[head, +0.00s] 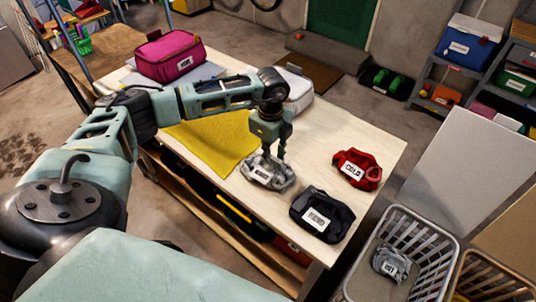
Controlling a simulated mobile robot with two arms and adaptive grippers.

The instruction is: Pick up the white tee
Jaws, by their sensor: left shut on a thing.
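The white tee (267,172) is a crumpled, pale grey-white bundle with a small label, at the front edge of the wooden table (330,120). My left gripper (272,156) points down over it and is shut on its upper part. The tee appears to be at or just above the tabletop; any gap is too small to tell. The gripper hides a little of its top. My right gripper is not in view.
A black bundle (322,214) and a red bundle (357,168), both labelled, lie to the right. A yellow cloth (213,142) lies left, a magenta bag (170,56) behind. A basket (391,227) holding a grey cloth (391,262) stands past the table's right end.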

